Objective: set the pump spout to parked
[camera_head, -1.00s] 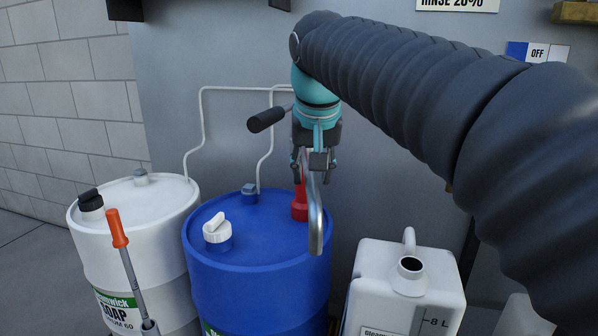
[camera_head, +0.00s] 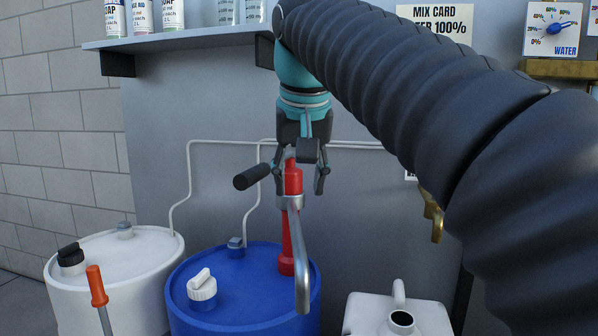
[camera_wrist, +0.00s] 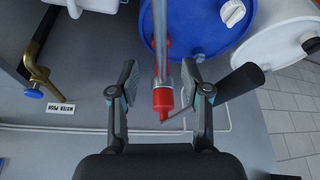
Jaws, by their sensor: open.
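The red pump (camera_head: 287,262) stands upright on the blue drum (camera_head: 185,300). Its silver spout (camera_head: 300,250) leaves a metal collar near the top and reaches toward the head camera, its end bent down. In the wrist view the spout (camera_wrist: 160,30) runs toward the top edge. A black handle (camera_head: 251,176) sticks out to the left of the pump; it shows on the right in the wrist view (camera_wrist: 240,82). My gripper (camera_head: 298,182) is open, its fingers on either side of the pump's red top. In the wrist view the fingers (camera_wrist: 161,76) flank the collar, apparently without touching it.
A white drum (camera_head: 120,265) with an orange-handled tool (camera_head: 97,287) before it stands left. A white jug (camera_head: 370,315) is at lower right. White pipes (camera_head: 190,165) run along the grey wall. A shelf (camera_head: 180,38) with bottles is above. Brass pipework (camera_head: 437,220) is right.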

